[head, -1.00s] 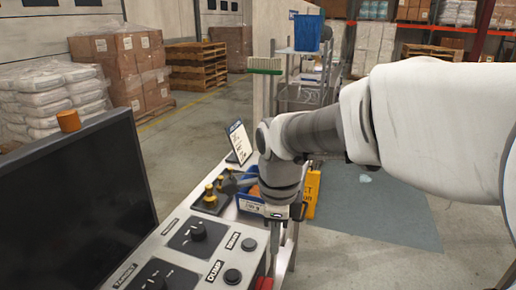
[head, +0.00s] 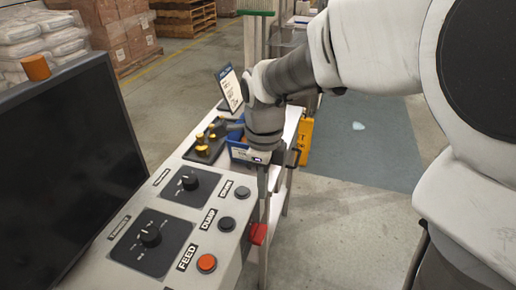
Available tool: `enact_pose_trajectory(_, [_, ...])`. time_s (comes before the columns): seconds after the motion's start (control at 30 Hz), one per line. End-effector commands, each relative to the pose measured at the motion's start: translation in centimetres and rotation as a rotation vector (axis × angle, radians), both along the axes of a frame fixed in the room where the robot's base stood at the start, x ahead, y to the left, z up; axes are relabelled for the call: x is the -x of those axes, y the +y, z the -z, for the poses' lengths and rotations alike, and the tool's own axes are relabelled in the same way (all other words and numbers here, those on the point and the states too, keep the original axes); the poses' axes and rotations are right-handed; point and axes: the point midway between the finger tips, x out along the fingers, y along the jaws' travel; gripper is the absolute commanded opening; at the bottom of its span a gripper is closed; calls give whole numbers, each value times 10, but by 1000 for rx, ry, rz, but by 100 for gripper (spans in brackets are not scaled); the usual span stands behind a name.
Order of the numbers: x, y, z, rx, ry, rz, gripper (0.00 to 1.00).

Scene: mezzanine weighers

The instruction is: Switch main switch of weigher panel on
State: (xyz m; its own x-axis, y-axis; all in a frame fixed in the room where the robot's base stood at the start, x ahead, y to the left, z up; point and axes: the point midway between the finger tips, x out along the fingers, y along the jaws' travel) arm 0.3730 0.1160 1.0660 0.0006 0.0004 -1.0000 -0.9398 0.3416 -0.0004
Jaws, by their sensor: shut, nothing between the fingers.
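The weigher panel (head: 190,216) is a sloped light-grey console at the lower left, beside a dark screen (head: 72,165). It carries two black rotary knobs, an upper one (head: 189,182) and a lower one (head: 151,236). An orange-red FEED button (head: 206,263), a dark DUMP button (head: 226,224) and another dark button (head: 242,193) line its right side. A red part (head: 258,234) sticks out at the panel's right side; I cannot tell whether it is the main switch. My gripper (head: 263,192) points down at the panel's right edge, shut and empty, just above the red part. Contact is unclear.
A blue bin (head: 238,149), a tilted sign card (head: 230,88) and yellow-and-black items (head: 208,142) stand behind the panel. A yellow floor sign (head: 303,143) is beyond my gripper. An orange cylinder (head: 35,67) tops the screen.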

Motion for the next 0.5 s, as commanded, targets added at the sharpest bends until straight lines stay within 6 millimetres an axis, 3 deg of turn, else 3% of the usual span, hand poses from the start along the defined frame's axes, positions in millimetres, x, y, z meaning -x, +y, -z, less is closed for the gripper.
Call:
enact_pose_trajectory(0.3, [1, 0, 71, 2, 6, 0, 0])
enact_pose_trajectory(0.5, [1, 0, 104, 1, 4, 0, 0])
